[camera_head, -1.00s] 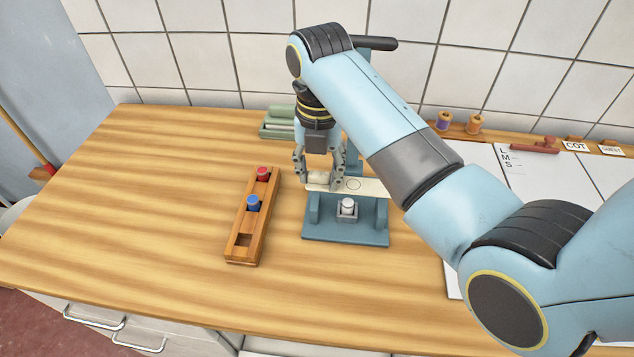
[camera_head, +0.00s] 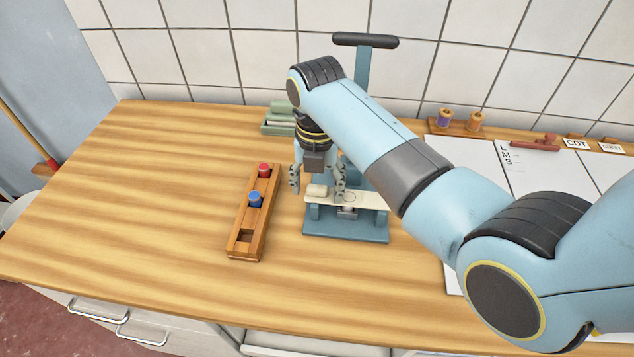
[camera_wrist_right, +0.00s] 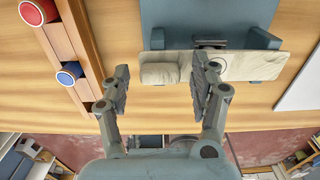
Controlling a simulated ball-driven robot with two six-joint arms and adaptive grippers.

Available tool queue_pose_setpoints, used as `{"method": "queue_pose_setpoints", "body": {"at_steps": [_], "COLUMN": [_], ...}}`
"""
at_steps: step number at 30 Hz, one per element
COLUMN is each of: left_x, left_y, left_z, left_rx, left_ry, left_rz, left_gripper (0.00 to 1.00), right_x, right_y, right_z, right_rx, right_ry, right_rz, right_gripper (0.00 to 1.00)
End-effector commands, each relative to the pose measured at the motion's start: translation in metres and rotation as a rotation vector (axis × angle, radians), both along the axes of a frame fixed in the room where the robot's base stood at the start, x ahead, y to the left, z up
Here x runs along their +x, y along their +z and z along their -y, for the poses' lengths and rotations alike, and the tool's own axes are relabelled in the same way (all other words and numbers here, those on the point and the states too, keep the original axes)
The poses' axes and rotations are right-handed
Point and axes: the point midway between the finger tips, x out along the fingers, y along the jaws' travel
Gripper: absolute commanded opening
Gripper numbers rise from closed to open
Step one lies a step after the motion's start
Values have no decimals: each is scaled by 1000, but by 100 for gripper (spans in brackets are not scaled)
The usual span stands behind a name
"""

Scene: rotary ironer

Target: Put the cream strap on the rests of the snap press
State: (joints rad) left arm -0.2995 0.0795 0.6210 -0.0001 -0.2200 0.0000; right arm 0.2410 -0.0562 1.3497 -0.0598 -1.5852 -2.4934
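The cream strap (camera_head: 368,201) lies across both rests of the blue snap press (camera_head: 345,234). It looks level. Its thicker padded end (camera_wrist_right: 160,74) is at the left in the right wrist view, and a faint ring mark shows on its flat part (camera_wrist_right: 240,66). My right gripper (camera_head: 318,182) is open above the strap's left part. The strap mostly hides the press's lower die. My left gripper is not in view.
A wooden rack (camera_head: 248,225) with a red cap (camera_head: 264,168) and a blue cap (camera_head: 255,198) stands left of the press. The press's dark handle bar (camera_head: 365,41) rises behind my arm. Thread spools (camera_head: 445,117) stand at the back right. The table's left is clear.

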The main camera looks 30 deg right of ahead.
Motion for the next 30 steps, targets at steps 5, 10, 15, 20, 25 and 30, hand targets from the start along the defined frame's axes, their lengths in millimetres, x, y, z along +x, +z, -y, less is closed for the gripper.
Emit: {"method": "queue_pose_setpoints", "body": {"at_steps": [5,10,15,20,25,30], "left_x": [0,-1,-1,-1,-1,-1], "left_y": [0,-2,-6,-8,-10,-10], "left_z": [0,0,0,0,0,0], "left_rx": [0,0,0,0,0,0], "left_ry": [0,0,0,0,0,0], "left_rz": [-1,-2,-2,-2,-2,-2], "left_gripper": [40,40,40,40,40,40], "right_x": [0,1,1,1,0,-1], "right_y": [0,13,49,85,111,122], "right_z": [0,0,0,-1,-1,-1], "right_rx": [0,0,1,1,0,0], "right_ry": [0,0,-1,0,0,0], "right_rz": [0,4,6,6,3,0], "right_gripper": [62,62,62,62,62,62]}}
